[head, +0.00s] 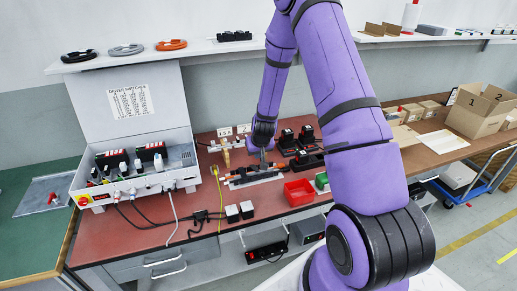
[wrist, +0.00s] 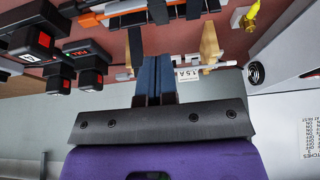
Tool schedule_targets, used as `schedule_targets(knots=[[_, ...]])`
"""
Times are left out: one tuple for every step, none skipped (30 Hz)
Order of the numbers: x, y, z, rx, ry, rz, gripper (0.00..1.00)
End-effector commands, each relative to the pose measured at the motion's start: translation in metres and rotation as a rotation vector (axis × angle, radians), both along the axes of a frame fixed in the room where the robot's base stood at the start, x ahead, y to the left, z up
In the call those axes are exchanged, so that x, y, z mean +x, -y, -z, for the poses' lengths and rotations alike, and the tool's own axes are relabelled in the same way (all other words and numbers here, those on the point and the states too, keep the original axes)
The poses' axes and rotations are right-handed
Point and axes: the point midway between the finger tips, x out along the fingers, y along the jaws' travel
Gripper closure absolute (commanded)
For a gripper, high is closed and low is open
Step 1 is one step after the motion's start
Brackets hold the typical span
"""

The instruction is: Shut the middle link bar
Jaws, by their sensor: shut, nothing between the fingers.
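A low board with link bars (head: 252,181) lies on the red-brown bench top, below and slightly left of my gripper in the head view. It is small there, and I cannot tell which bar is the middle one or whether it is open or shut. My gripper (head: 264,158) reaches down at the board's far side. In the wrist view, my gripper (wrist: 155,60) shows two dark blue fingers together, with nothing between them. Their tips are close to grey and black bar parts (wrist: 128,20) at the top edge. I cannot tell whether they touch. Orange-ended parts (wrist: 88,20) lie just left.
Black-and-red battery units (head: 306,136) stand right of my gripper. A red bin (head: 299,193) is front right of the board. A wooden peg-like piece (head: 225,152) and yellow cable (head: 218,185) are left. An open switch box (head: 134,180) stands further left.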

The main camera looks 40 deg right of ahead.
Motion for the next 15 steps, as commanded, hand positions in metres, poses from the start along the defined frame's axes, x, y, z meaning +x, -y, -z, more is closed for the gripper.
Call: schedule_targets(knots=[[0.003, 0.001, 0.009, 0.001, -0.001, 0.001, 1.00], [0.005, 0.001, 0.014, 0.001, -0.002, 0.000, 1.00], [0.007, 0.002, 0.019, 0.001, -0.002, 0.000, 1.00], [0.009, 0.002, 0.024, 0.001, -0.002, 0.000, 1.00], [0.011, 0.003, 0.028, 0.002, -0.002, 0.001, 1.00], [0.013, 0.003, 0.033, 0.002, -0.002, 0.001, 1.00], [0.009, 0.003, 0.038, 0.002, -0.003, 0.002, 1.00], [0.007, 0.003, 0.042, 0.002, -0.004, 0.003, 1.00], [0.005, 0.002, 0.047, 0.002, -0.003, 0.002, 1.00], [0.004, 0.001, 0.050, 0.001, -0.002, 0.002, 1.00], [0.002, 0.001, 0.053, 0.001, -0.003, 0.001, 1.00], [0.001, 0.000, 0.057, 0.001, -0.002, 0.000, 1.00], [0.000, 0.000, 0.059, 0.000, -0.001, 0.000, 1.00], [0.000, 0.000, 0.061, 0.001, -0.001, 0.001, 1.00], [-0.001, 0.000, 0.063, 0.001, -0.001, 0.001, 1.00]])
